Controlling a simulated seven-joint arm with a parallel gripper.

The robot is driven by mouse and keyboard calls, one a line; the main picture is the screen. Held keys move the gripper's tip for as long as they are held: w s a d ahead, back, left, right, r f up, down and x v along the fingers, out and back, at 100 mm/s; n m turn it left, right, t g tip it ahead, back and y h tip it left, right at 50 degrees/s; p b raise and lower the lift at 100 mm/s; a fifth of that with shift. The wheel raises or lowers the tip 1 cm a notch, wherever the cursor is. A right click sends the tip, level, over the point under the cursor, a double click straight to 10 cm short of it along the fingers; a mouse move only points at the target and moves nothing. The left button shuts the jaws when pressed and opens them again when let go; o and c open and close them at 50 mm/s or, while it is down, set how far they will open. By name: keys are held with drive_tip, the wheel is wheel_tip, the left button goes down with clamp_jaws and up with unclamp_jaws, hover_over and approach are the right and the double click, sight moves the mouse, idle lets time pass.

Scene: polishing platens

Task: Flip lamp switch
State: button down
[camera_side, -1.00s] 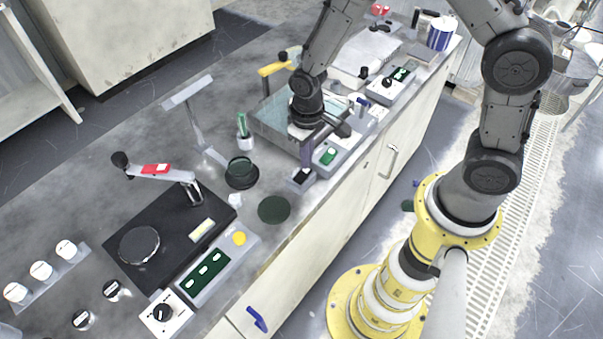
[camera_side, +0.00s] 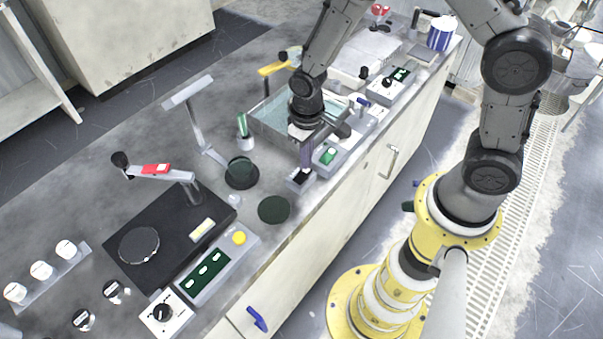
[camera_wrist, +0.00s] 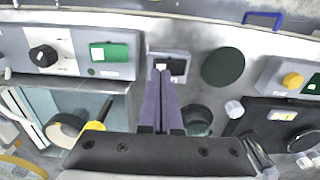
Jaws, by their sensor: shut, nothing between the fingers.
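The lamp switch (camera_side: 299,181) is a small grey box with a dark rocker, near the front edge of the bench. It also shows in the wrist view (camera_wrist: 181,66), partly covered by my fingers. My gripper (camera_side: 304,167) has purple fingers, shut and empty, pointing down at this box. In the wrist view the fingertips (camera_wrist: 162,69) overlap the left part of the rocker; I cannot tell whether they touch it. A grey lamp (camera_side: 188,93) with a flat head on a thin post stands behind and to the left of the switch.
A green-buttoned panel (camera_side: 328,154) and a clear-walled basin (camera_side: 268,126) lie close to my gripper. A dark green disc (camera_side: 274,209) lies left of the switch. A dark round dish (camera_side: 241,174) and a cup with green-topped items (camera_side: 244,140) stand further back. A black polishing platen (camera_side: 138,245) sits at left.

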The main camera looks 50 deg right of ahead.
drive_tip(key=shift+f, duration=0.95)
idle(0.5)
drive_tip(key=shift+r, duration=3.5)
drive_tip(key=shift+d+r, duration=0.1)
